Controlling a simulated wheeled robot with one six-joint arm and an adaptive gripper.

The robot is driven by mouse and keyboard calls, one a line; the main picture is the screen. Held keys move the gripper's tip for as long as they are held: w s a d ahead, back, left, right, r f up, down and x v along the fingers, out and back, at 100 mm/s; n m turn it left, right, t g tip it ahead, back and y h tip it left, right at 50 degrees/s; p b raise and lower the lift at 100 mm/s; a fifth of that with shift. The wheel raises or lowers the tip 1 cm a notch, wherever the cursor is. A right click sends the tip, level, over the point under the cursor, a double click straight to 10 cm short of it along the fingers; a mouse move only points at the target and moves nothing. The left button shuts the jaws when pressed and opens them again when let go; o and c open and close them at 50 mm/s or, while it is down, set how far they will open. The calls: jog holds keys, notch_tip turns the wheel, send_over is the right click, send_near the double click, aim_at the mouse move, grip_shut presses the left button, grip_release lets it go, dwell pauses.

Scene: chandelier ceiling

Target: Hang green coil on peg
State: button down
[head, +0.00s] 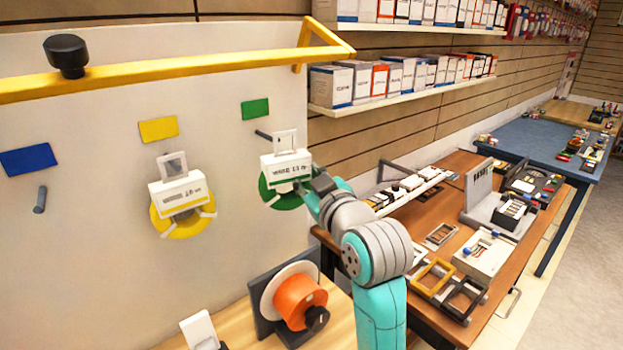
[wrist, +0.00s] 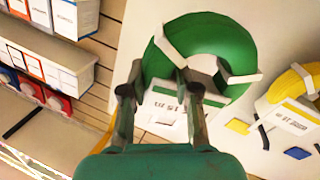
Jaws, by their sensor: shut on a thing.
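The green coil (head: 286,201), with a white label block and a square hanging tab, is upright in front of the white board (head: 100,110). My gripper (head: 316,186) is at its right side, shut on it. In the wrist view the green coil (wrist: 235,45) lies beyond the fingers (wrist: 160,92), with the label block between them. A grey peg (head: 263,135) below the green tag (head: 255,109) shows just left of the hanging tab. The head view does not show whether the peg enters the tab's opening.
A yellow coil (head: 166,224) hangs left, below a yellow tag (head: 158,129). A bare peg (head: 40,200) stands below a blue tag (head: 27,160). A yellow rail (head: 190,67) crosses above. An orange spool (head: 298,299) stands below. A cluttered wooden table (head: 450,215) is right.

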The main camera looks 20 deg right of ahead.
jog(key=shift+w+a+f, duration=0.1)
jog(key=shift+w+a, duration=0.15)
jog(key=shift+w, duration=0.5)
jog(key=shift+w+a+r, duration=0.1)
jog(key=shift+w+a, duration=0.15)
jog(key=shift+w, duration=0.5)
jog(key=shift+w+a+f, duration=0.1)
jog(key=shift+w+a, duration=0.15)
jog(key=shift+w, duration=0.5)
jog(key=shift+w+a+f, duration=0.2)
jog(key=shift+w+f, duration=0.25)
jog(key=shift+w, duration=0.2)
jog(key=c, duration=0.8)
grip_release()
jog(key=shift+o, duration=0.2)
jog(key=shift+f, duration=0.1)
